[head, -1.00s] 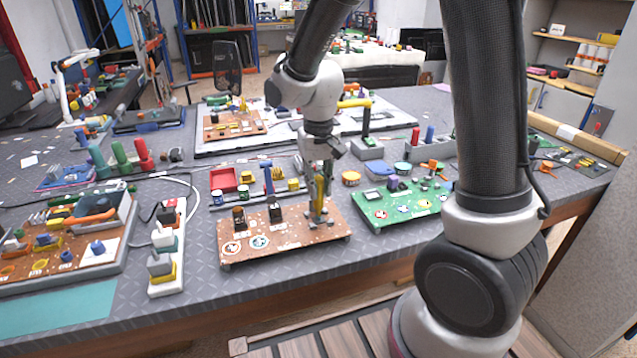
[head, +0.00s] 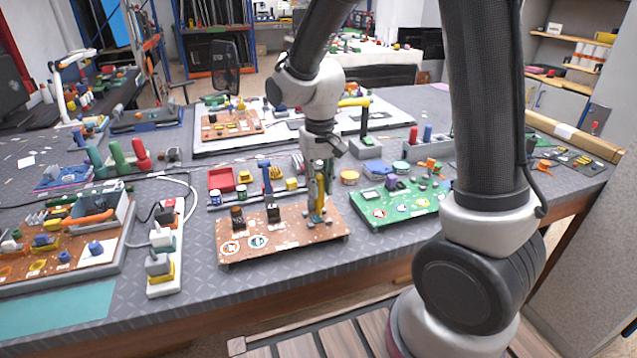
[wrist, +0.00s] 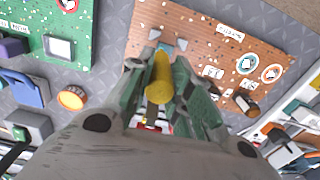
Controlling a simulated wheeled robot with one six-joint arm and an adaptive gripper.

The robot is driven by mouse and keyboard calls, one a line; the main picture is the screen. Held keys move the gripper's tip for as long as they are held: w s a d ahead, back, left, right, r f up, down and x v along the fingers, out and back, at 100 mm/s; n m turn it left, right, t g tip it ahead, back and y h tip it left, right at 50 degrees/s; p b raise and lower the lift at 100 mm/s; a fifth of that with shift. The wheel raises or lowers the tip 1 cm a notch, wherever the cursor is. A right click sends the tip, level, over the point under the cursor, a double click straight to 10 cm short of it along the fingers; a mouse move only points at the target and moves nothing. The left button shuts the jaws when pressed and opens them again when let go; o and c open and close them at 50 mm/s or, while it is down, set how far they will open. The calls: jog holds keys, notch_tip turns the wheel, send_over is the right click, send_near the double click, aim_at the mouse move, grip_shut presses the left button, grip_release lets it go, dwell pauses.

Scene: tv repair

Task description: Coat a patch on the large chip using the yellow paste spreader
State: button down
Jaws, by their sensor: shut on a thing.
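My gripper (head: 317,205) points down over the right part of a brown circuit board (head: 280,248). It is shut on the yellow paste spreader (wrist: 159,78), whose yellow handle stands between the fingers in the wrist view. The spreader's lower end is at or just above the board; I cannot tell whether it touches. The brown board (wrist: 205,35) also shows in the wrist view, beyond the fingertips. The large chip cannot be made out clearly; the gripper and spreader cover that part of the board. No paste patch is discernible.
Tall dark parts (head: 273,213) and a blue-handled tool (head: 267,178) stand left of my gripper. A green board (head: 385,212) lies to the right. A white power strip (head: 163,265) lies left of the brown board. Bare table lies in front.

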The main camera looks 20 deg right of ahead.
jog(key=shift+a, duration=0.65)
jog(key=shift+d, duration=0.1)
jog(key=shift+d, duration=0.55)
jog(key=shift+a, duration=0.65)
jog(key=shift+d, duration=0.15)
jog(key=shift+d, duration=0.55)
